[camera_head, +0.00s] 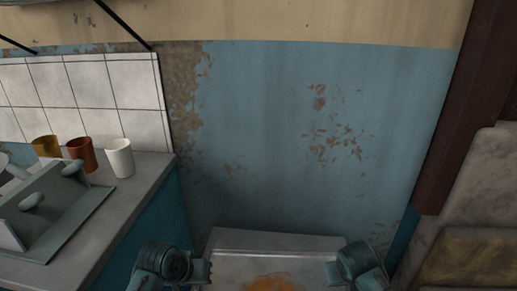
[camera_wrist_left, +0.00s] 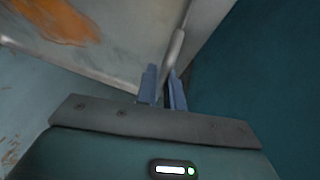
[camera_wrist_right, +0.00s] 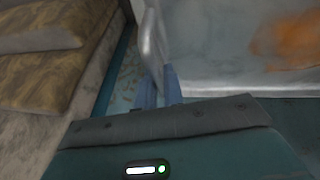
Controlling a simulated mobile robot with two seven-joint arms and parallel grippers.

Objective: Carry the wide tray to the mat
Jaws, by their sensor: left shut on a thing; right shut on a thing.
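The wide tray (camera_head: 225,268) is pale grey with a raised far edge and an orange stain on its floor. It is at the bottom middle of the head view, cut off by the frame's lower edge. My left gripper (camera_head: 207,272) is at its left side, shut on a metal handle (camera_wrist_left: 178,46) seen in the left wrist view. My right gripper (camera_head: 331,273) is at its right side, shut on the other handle (camera_wrist_right: 152,42) seen in the right wrist view. I cannot make out the mat in any view.
A grey counter (camera_head: 146,170) on the left bears a white cup (camera_head: 120,158), a red-brown cup (camera_head: 82,153), a yellow-brown cup (camera_head: 47,147) and a grey-green rack (camera_head: 70,212). A blue wall (camera_head: 265,150) stands ahead. Worn cushions (camera_head: 470,258) are at the right.

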